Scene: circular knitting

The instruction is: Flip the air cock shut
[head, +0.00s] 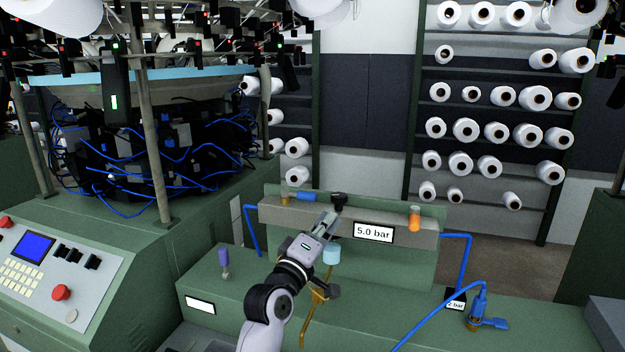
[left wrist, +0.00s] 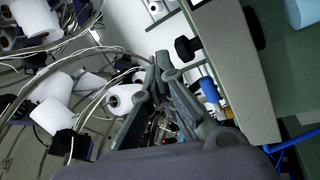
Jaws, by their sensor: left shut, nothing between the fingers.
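A grey bar (head: 285,216) labelled 5.0 bar carries a blue cylindrical piece (head: 307,196) lying level beside a small brass fitting (head: 284,197), and a black knob (head: 339,199). A blue fitting with a lever on a brass base (head: 480,315) stands at the lower right. I cannot tell for sure which piece is the air cock. My left gripper (head: 328,218) is shut and empty, its fingertips close in front of the bar, just below the black knob. In the left wrist view the shut fingers (left wrist: 163,72) show beside the black knob (left wrist: 187,48) and blue piece (left wrist: 209,89). My right gripper is out of view.
A light blue cup (head: 331,254) and brass pipe (head: 318,305) are beside my left wrist. Blue hoses (head: 430,322) run across the green bench. A control panel (head: 55,270) is at left.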

